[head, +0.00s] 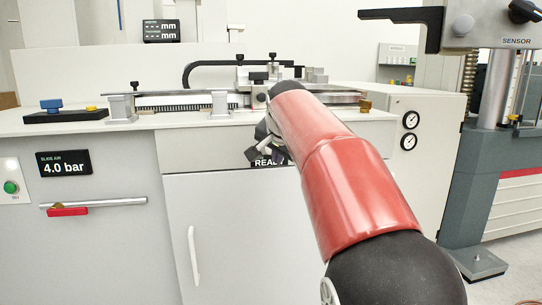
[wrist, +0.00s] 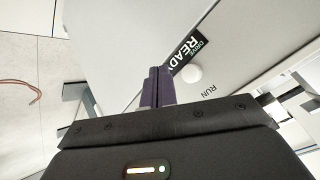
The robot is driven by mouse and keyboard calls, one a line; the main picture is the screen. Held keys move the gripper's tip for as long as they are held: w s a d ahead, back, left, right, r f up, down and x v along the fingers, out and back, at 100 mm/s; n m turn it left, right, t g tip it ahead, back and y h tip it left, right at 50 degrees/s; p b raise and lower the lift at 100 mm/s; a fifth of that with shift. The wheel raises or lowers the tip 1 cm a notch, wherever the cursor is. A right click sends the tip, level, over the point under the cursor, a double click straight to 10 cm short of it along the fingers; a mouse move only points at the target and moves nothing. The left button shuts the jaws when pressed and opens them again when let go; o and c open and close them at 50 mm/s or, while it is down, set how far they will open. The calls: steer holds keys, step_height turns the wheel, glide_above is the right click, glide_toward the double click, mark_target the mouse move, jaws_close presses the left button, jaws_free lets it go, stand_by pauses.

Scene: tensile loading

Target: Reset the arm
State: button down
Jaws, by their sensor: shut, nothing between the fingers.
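My red arm reaches forward from the lower right in the head view. My gripper (head: 266,142) is at its far end, in front of the front edge of the worktop, and is mostly hidden behind the arm. In the wrist view my gripper (wrist: 155,72) shows two dark purple fingers pressed together with nothing between them. The fingers point toward the cabinet front, beside a black label reading "READY" (wrist: 185,52) and a round white button (wrist: 191,76). I cannot tell whether the fingers touch the panel.
The worktop (head: 170,122) carries a rail mechanism (head: 175,101) and a blue-knobbed black block (head: 66,115). A testing machine column (head: 496,90) stands at the right. Floor is open at the lower right.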

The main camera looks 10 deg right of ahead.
steer(key=shift+s, duration=0.15)
steer(key=s+f+n+g, duration=0.1)
steer(key=s+f+n, duration=0.2)
steer(key=s+f, duration=0.4)
steer(key=s+f+n+g, duration=0.1)
steer(key=s+f, duration=0.6)
steer(key=s, duration=0.9)
steer(key=s+f+n+g+y, duration=0.1)
steer(key=s+f+n, duration=0.3)
steer(key=s+f, duration=0.3)
steer(key=s, duration=0.5)
steer(key=shift+s+f+n+p, duration=0.3)
steer(key=shift+f, duration=0.05)
